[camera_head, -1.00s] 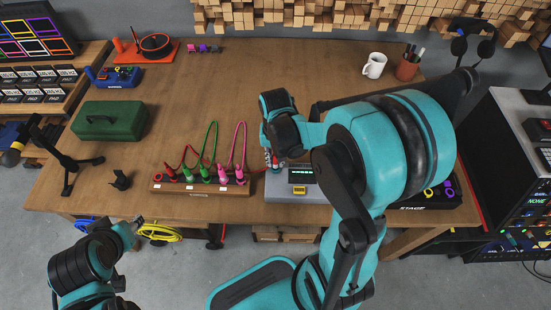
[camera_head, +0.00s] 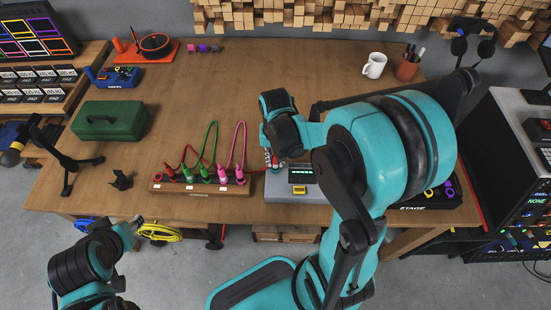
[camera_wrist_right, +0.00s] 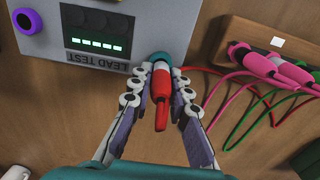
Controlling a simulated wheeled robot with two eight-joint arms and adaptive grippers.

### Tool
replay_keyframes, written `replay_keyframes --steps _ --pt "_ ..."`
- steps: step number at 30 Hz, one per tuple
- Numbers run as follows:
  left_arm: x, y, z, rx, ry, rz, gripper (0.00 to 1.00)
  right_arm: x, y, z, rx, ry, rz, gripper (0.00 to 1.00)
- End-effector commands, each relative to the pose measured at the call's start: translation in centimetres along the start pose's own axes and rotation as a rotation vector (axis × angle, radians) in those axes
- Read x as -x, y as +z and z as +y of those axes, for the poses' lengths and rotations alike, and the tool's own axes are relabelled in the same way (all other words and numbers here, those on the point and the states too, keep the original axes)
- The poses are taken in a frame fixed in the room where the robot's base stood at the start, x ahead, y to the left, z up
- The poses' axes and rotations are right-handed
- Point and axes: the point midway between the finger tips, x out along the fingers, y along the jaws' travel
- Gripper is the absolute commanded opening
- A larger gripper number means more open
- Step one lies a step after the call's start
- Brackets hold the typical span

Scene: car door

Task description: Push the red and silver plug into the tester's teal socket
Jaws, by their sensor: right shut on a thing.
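The red and silver plug (camera_wrist_right: 161,95) is upright between the fingers of my right gripper (camera_wrist_right: 160,108) in the right wrist view. The gripper is shut on it. The plug's silver end meets the teal socket (camera_wrist_right: 158,58) at the edge of the grey tester (camera_wrist_right: 92,75); how deep it sits is hard to tell. The tester's display shows a row of green lights. In the head view my right gripper (camera_head: 273,160) is at the left side of the tester (camera_head: 290,192), and the plug is mostly hidden. My left gripper (camera_head: 136,224) is off the table's front edge, too small to read.
A wooden rack (camera_head: 200,188) with pink and green plugs and looped leads stands just left of the tester. A green case (camera_head: 110,121) and a black stand (camera_head: 68,165) are further left. A white mug (camera_head: 374,66) is at the back. The middle of the table is clear.

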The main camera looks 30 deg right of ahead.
Motion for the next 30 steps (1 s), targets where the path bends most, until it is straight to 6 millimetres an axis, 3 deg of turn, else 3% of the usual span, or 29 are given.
replay_keyframes --steps 19,20,22,30 --pt "-0.9 0.7 0.0 0.0 0.0 0.0 0.4 -1.3 0.0 0.0 0.0 0.0 0.0 0.0" --pt "-0.9 0.6 0.0 0.0 0.0 0.0 0.4 -1.3 0.0 0.0 0.0 0.0 0.0 0.23" --pt "-0.8 0.6 0.0 0.0 0.0 0.0 0.4 -1.2 0.0 0.0 0.0 0.0 0.0 0.41" --pt "-0.8 0.6 0.0 0.0 0.0 0.0 0.4 -1.2 0.0 0.0 0.0 0.0 0.0 0.42"
